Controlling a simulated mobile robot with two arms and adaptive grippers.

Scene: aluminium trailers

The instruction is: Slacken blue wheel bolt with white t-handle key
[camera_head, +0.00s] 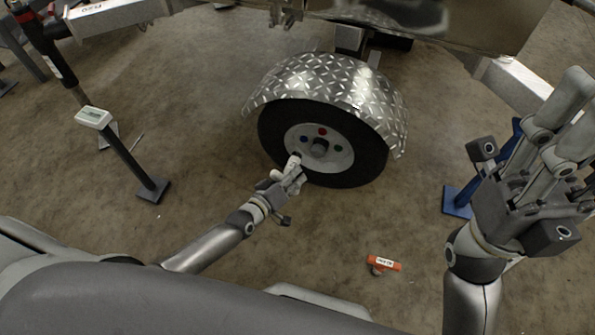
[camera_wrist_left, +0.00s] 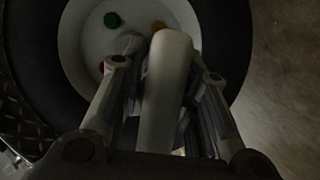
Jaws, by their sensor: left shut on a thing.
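The wheel (camera_head: 270,143) has a white hub face (camera_head: 345,160) with coloured bolts around a grey centre. A red bolt (camera_head: 322,131) is at the top and a green bolt (camera_head: 338,147) at the right. A small dark blue bolt (camera_head: 304,139) is at the upper left. My left gripper (camera_head: 292,172) is shut on the white T-handle key (camera_wrist_left: 166,85), in front of the hub's lower left. The key's far end is mostly hidden; I cannot tell whether it touches a bolt. My right gripper (camera_head: 574,112) is raised at the right, fingers extended, apart and empty.
A shiny tread-plate mudguard (camera_head: 325,80) covers the wheel's top. An orange labelled object (camera_head: 384,263) lies on the floor. A dark post stand (camera_head: 130,160) is at left and a blue foot (camera_head: 457,202) at right. Open floor lies left of the wheel.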

